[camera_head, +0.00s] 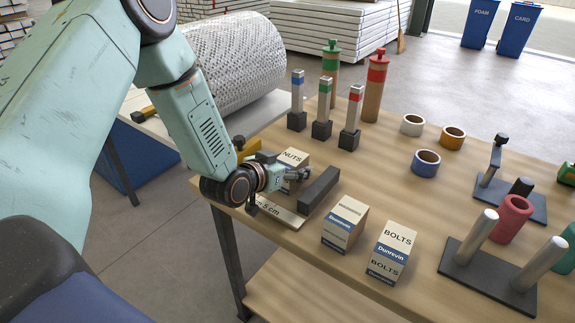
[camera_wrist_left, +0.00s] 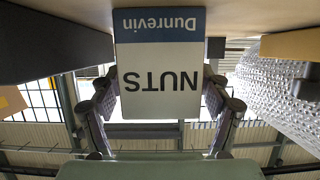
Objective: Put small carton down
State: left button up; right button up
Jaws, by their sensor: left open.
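The small NUTS carton (camera_head: 294,158), cream with a blue band, stands upright at the left part of the wooden table. My left gripper (camera_head: 297,174) is low in front of it and hides its lower part in the head view. In the left wrist view, the picture is upside down and the NUTS carton (camera_wrist_left: 160,75) fills the middle. The fingers of my left gripper (camera_wrist_left: 160,98) are open, one on each side of the carton. Whether a fingertip touches it I cannot tell. My right gripper is not in view.
A dark bar (camera_head: 318,190) lies close right of the gripper, beside a pale "5 cm" strip (camera_head: 281,214). A plain-topped carton (camera_head: 344,224) and a BOLTS carton (camera_head: 392,252) stand nearer. Marked posts (camera_head: 322,108) stand behind. Bare tabletop (camera_head: 375,165) lies right of the bar.

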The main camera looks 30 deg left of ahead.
pick_arm(q)
jog(key=shift+r, duration=0.25)
jog(key=p+v, duration=0.3)
jog(key=v, duration=0.6)
jog(key=shift+s+r, duration=0.15)
jog(key=shift+s, duration=0.1)
jog(key=shift+p+v, duration=0.7)
jog(key=shift+v, duration=0.5)
